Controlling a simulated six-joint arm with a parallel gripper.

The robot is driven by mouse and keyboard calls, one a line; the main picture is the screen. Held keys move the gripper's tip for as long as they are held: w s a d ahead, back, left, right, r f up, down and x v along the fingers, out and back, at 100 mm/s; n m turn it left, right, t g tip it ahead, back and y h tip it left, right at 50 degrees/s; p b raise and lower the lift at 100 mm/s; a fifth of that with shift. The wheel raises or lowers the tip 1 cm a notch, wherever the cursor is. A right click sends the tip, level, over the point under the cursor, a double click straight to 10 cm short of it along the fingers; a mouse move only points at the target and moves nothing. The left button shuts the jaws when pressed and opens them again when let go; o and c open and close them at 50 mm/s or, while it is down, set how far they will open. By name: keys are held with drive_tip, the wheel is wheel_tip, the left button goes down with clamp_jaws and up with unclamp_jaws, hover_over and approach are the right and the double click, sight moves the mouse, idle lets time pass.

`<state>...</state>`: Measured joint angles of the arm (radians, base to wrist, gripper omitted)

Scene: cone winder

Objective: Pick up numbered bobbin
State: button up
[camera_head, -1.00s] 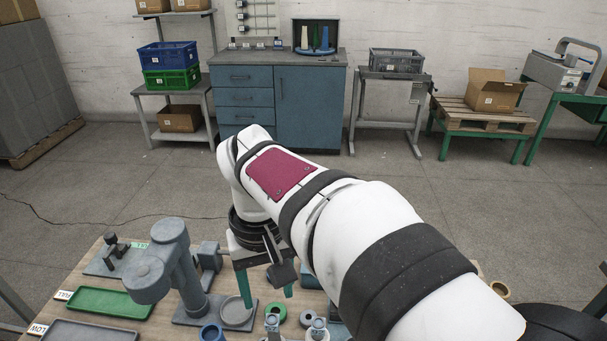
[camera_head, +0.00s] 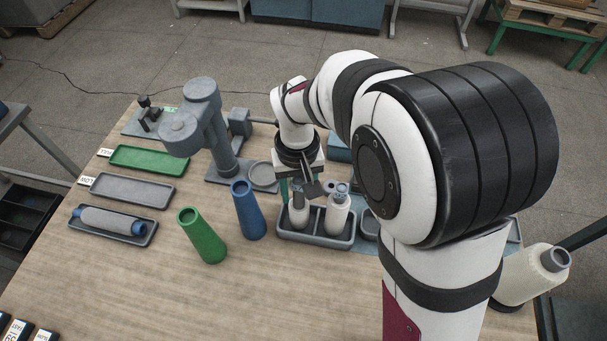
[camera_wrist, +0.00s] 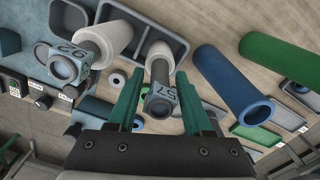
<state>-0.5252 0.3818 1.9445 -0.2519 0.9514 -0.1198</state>
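Two numbered bobbins stand in a grey two-part tray (camera_head: 316,240). My gripper (camera_wrist: 158,88) has green fingers spread apart, one on each side of the 57 bobbin's top, with visible gaps. In the head view my gripper (camera_head: 297,187) is over the left bobbin, partly hiding it.
A blue cone (camera_head: 248,210) and a green cone (camera_head: 202,236) stand left of the tray. A grey post device (camera_head: 222,150) stands behind them. Green (camera_head: 150,158) and grey (camera_head: 131,189) trays lie at left.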

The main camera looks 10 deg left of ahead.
clamp_jaws()
drive_tip(key=shift+r, duration=0.1)
wheel_tip(320, 180, up, 16)
idle(0.6)
